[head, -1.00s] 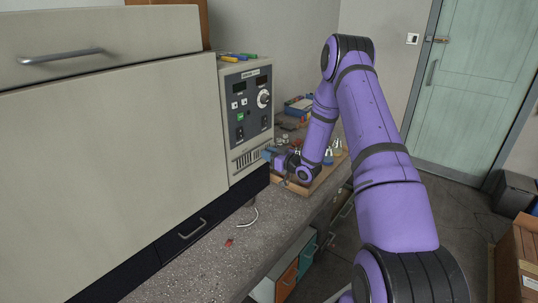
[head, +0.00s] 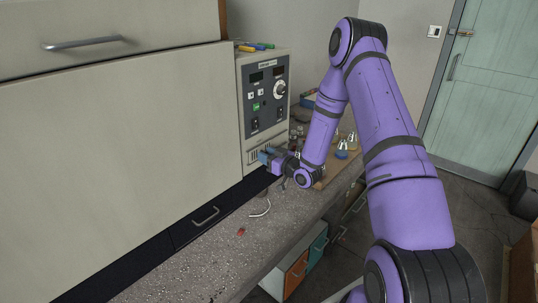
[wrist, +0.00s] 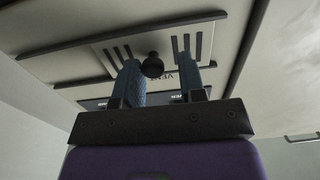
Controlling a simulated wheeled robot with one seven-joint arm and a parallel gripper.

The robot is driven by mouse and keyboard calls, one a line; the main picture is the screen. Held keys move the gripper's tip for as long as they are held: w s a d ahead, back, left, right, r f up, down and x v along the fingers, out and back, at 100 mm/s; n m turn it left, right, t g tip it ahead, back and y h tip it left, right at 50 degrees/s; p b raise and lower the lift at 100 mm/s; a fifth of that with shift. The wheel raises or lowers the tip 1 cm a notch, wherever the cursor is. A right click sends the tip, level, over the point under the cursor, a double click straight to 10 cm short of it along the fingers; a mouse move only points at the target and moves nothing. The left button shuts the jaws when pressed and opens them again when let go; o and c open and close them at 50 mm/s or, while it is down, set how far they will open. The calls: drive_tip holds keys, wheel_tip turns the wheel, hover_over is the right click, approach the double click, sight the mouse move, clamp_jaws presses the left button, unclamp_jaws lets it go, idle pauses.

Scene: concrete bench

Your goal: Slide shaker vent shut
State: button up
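The shaker (head: 243,110) is a beige box with a dark control panel, standing at the end of the bench cabinets. Its slotted vent (head: 262,150) is low on the front. In the wrist view, the vent plate (wrist: 118,53) shows dark slots, a VENT label and a round black knob (wrist: 153,67). My gripper (head: 266,157) is in front of the vent in the head view. In the wrist view, its blue textured fingers (wrist: 160,72) are spread, with the knob between their tips, closer to the left finger. Contact with the knob cannot be told.
A white cable (head: 262,209) and a small red item (head: 241,231) lie on the speckled bench (head: 215,262). Flasks (head: 342,148) stand behind my arm. Coloured pens (head: 256,46) lie on the shaker's top. A drawer handle (head: 206,216) sticks out below the cabinet.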

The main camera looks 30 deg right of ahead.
drive_tip(key=shift+o, duration=0.6)
drive_tip(key=v, duration=1)
drive_tip(key=shift+s, duration=0.35)
drive_tip(key=shift+d, duration=0.15)
